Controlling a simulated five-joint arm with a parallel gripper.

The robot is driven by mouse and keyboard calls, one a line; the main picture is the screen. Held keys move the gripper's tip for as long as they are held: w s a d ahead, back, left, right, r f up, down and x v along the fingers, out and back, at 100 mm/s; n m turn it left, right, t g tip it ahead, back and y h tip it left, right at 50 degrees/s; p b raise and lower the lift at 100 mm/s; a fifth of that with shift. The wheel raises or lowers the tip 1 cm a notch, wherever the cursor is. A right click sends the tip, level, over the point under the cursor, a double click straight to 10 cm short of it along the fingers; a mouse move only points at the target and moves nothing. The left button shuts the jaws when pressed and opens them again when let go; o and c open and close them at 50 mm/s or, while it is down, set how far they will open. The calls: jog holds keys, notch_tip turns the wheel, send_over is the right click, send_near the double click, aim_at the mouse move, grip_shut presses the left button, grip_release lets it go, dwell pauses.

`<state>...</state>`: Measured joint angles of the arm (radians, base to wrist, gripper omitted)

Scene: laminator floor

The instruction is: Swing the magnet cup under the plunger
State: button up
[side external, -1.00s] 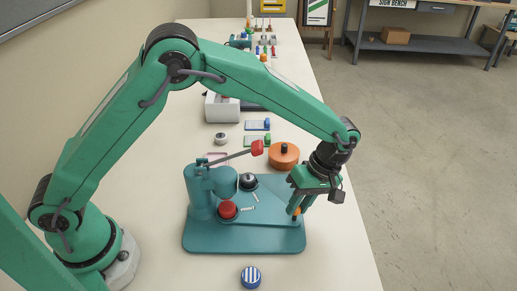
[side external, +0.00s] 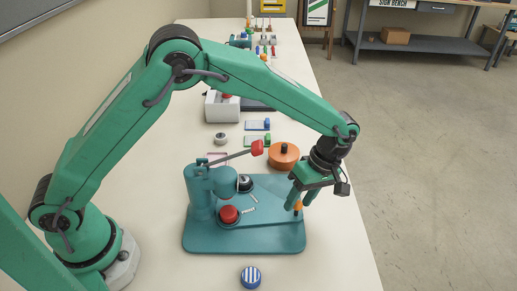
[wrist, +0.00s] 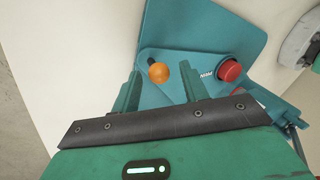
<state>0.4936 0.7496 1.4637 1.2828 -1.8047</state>
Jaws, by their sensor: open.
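A teal press (side external: 205,190) stands on a teal base (side external: 250,242), with a plunger head (side external: 226,182) and a red-tipped lever (side external: 240,154). A swing plate carries a red-topped cup (side external: 229,214) and a dark cup with a pale top (side external: 245,183), partly hidden by the plunger head. Neither is visibly labelled as the magnet cup. The plate's orange knob (side external: 298,206) is at its right end. My gripper (side external: 297,207) is open over it. In the wrist view the orange knob (wrist: 159,73) lies between the spread fingers, apart from both.
A blue-white striped disc (side external: 250,277) lies in front of the base. A round orange container (side external: 283,155) stands behind it. Small flat holders (side external: 257,125) and a white box (side external: 221,107) are farther back. The table's right edge is near my gripper.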

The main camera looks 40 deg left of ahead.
jog(key=v, duration=0.7)
jog(key=shift+r, duration=0.35)
jog(key=shift+w+d, duration=0.1)
jog(key=m, duration=0.3)
jog(key=shift+d, duration=0.1)
dwell(0.4)
jog(key=shift+x, duration=3.9)
jog(key=shift+w, duration=0.1)
grip_shut()
